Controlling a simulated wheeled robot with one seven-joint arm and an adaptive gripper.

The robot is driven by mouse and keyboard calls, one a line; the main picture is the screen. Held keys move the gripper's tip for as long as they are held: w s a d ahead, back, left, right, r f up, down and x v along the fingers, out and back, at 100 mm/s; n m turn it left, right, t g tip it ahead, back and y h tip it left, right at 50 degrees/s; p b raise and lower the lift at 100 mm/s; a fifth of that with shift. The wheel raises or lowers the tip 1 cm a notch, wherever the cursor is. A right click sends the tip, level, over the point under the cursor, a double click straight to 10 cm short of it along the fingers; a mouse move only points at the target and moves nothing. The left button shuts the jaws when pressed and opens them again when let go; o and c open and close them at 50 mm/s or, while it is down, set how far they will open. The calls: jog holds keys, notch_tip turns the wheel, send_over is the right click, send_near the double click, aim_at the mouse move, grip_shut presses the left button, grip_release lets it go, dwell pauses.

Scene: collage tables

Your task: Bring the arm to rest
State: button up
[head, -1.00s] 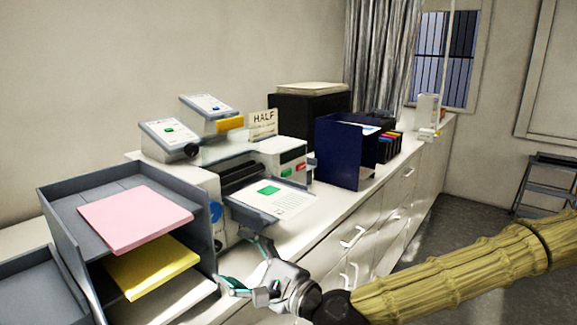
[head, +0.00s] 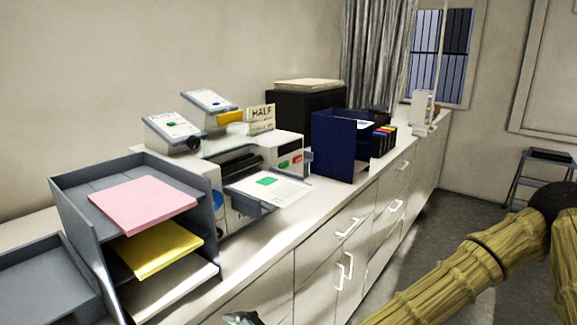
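My arm (head: 440,285), in a yellow ribbed cover, crosses the lower right of the head view. Only a small tip of my gripper (head: 241,318) shows at the bottom edge, in front of the cabinet fronts. The rest of my gripper is cut off, so I cannot see whether it is open or holds anything. The tip appears apart from the counter items.
A grey tray stack (head: 208,205) with pink and yellow paper stands at the left. A printer (head: 290,152) with a printed sheet on its tray stands behind. A dark blue file holder (head: 335,150) is farther along the counter.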

jog(key=s+d+f+n+g+h, duration=0.2)
jog(key=s+d+f, duration=0.25)
jog(key=f, duration=0.35)
jog(key=s+d+f+n+g+h, duration=0.1)
jog(key=s+d+f+n+h, duration=0.15)
jog(key=s+f, duration=0.4)
jog(key=s+d+f+n+g+h, duration=0.1)
jog(key=s+d+f+n+g, duration=0.2)
jog(key=f, duration=0.7)
jog(key=s+d+f+n+h, duration=0.1)
jog(key=s+d+f+h, duration=0.1)
jog(key=d, duration=0.6)
jog(key=s+d+f+n+g+h, duration=0.1)
jog(key=s+d+f+n+h, duration=0.1)
jog(key=s+d+f, duration=0.2)
jog(key=s+d+f+n+h, duration=0.1)
jog(key=s+d+f+h, duration=0.1)
jog(key=d, duration=0.9)
jog(key=shift+s+d+f+n+g, duration=0.3)
jog(key=shift+s+d+f+n, duration=0.05)
jog(key=shift+s+f, duration=0.5)
